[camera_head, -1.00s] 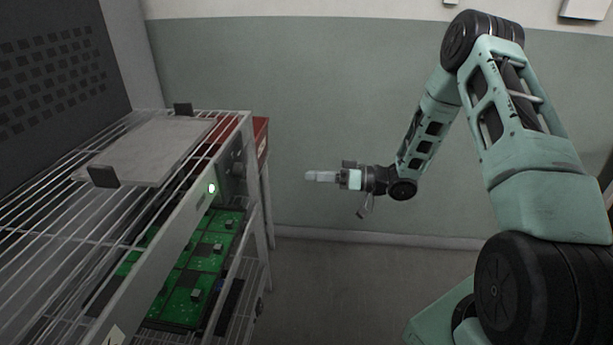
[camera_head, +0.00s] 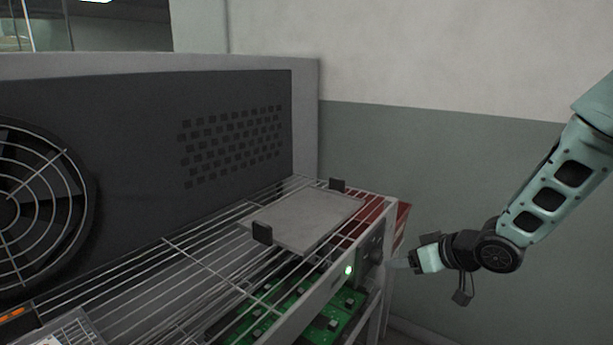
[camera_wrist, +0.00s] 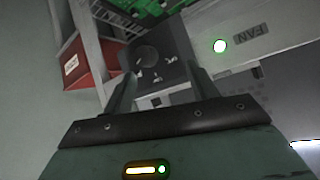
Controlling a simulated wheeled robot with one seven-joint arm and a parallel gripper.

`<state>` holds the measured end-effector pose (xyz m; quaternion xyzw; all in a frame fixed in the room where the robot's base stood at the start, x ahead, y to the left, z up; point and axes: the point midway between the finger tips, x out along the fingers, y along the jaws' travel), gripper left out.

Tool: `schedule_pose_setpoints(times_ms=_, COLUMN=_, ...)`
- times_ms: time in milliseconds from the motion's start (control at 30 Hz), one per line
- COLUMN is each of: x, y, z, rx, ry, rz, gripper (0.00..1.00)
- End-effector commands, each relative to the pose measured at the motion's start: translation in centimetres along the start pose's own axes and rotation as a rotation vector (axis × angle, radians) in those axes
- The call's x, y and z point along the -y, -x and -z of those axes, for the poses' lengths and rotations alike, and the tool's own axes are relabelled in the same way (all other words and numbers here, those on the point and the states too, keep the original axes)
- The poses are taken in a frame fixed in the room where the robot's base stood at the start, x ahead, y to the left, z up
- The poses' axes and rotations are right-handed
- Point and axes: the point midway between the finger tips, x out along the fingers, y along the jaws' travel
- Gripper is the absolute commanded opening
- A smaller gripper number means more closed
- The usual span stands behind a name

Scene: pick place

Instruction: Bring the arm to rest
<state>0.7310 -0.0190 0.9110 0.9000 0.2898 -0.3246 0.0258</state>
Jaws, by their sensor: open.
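My gripper (camera_head: 397,264) is at the right in the head view, at the end of my green arm, just right of the rack's front corner. In the wrist view my gripper (camera_wrist: 160,92) shows two fingers spread apart with nothing between them. Beyond the fingers is a dark panel with a round knob (camera_wrist: 147,58), and a lit green button (camera_wrist: 220,46) sits to its right. I cannot tell from the head view how wide the gap to the panel is.
A wire rack (camera_head: 190,262) holds a flat grey plate (camera_head: 305,222) between two dark clips. Green circuit boards (camera_head: 325,322) lie below. A red box (camera_head: 401,215) is behind the rack's corner. A dark cabinet with a fan (camera_head: 40,200) stands at the left. The wall is behind.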

Motion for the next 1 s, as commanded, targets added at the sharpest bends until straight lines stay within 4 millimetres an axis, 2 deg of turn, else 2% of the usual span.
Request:
schedule_pose_setpoints(times_ms=33, x=2.9, y=1.2, z=1.1, rx=0.068, ry=0.035, rz=-0.033, gripper=0.58)
schedule_pose_setpoints(times_ms=167, x=9.1, y=4.9, z=0.6, rx=0.276, ry=0.082, rz=-0.115, gripper=0.58)
schedule_pose_setpoints(times_ms=300, x=16.2, y=11.0, z=-1.9, rx=0.508, ry=0.111, rz=-0.142, gripper=0.58)
schedule_pose_setpoints(times_ms=400, x=20.5, y=15.5, z=-4.2, rx=0.653, ry=0.122, rz=-0.126, gripper=0.58)
schedule_pose_setpoints(times_ms=500, x=23.6, y=19.3, z=-6.3, rx=0.765, ry=0.131, rz=-0.097, gripper=0.58)
schedule_pose_setpoints(times_ms=600, x=25.5, y=21.9, z=-7.8, rx=0.843, ry=0.136, rz=-0.07, gripper=0.58)
schedule_pose_setpoints(times_ms=700, x=26.5, y=23.3, z=-8.6, rx=0.884, ry=0.135, rz=-0.053, gripper=0.58)
schedule_pose_setpoints(times_ms=933, x=26.8, y=23.7, z=-8.9, rx=0.898, ry=0.134, rz=-0.048, gripper=0.58)
schedule_pose_setpoints(times_ms=1000, x=26.7, y=23.7, z=-8.9, rx=0.898, ry=0.134, rz=-0.049, gripper=0.39)
